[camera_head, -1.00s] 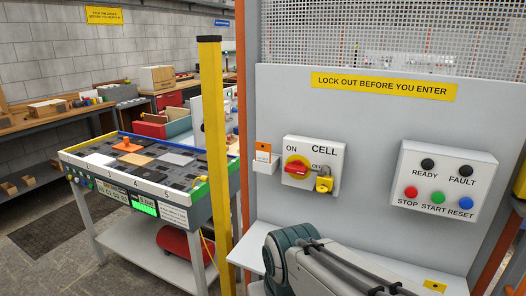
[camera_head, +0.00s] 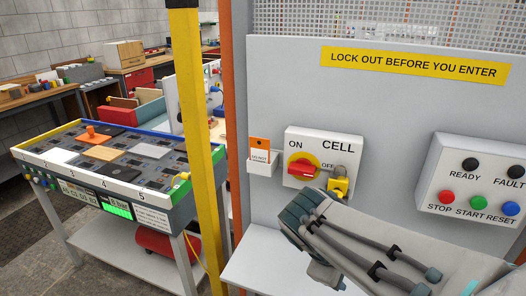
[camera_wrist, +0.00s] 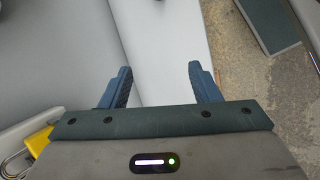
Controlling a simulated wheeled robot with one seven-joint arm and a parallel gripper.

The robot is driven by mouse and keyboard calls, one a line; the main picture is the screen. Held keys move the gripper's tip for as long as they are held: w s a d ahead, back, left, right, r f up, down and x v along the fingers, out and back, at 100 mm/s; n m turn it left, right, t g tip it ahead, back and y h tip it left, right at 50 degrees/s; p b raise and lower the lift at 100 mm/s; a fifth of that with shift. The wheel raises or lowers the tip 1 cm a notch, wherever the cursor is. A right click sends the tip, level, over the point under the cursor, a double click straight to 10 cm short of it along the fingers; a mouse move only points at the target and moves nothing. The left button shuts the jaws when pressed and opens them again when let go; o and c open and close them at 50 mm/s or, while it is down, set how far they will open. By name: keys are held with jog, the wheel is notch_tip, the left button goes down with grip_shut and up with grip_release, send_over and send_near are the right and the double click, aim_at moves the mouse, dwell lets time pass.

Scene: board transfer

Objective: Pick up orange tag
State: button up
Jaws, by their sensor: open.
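The orange tag (camera_head: 260,144) stands upright in a small white holder (camera_head: 263,165) on the grey panel, left of the CELL switch. Its white lower part carries print and is partly behind the holder's front. My gripper (camera_wrist: 160,83) is open in the wrist view, with nothing between its two blue fingers. In the head view my arm reaches up from the lower right to below the switch; its fingers cannot be made out there. The tag cannot be made out in the wrist view.
The CELL switch box (camera_head: 322,160) has a red handle (camera_head: 303,168) and a yellow padlock (camera_head: 338,187), close to my arm. A button box (camera_head: 474,182) is at right. A yellow post (camera_head: 193,130) and a board table (camera_head: 110,176) stand left. A pale shelf (camera_head: 262,272) lies below.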

jog(key=w+a+r+n+t+h, duration=0.3)
jog(key=w+a+r+n+t, duration=0.35)
jog(key=n, duration=0.35)
jog(key=n+t+y, duration=0.2)
jog(key=n+t, duration=0.5)
jog(key=n, duration=0.4)
send_near(259, 145)
jog(key=x, duration=0.6)
jog(key=shift+r, duration=0.1)
jog(key=shift+p+x, duration=1)
jog(key=shift+x, duration=2.05)
jog(key=c, duration=0.6)
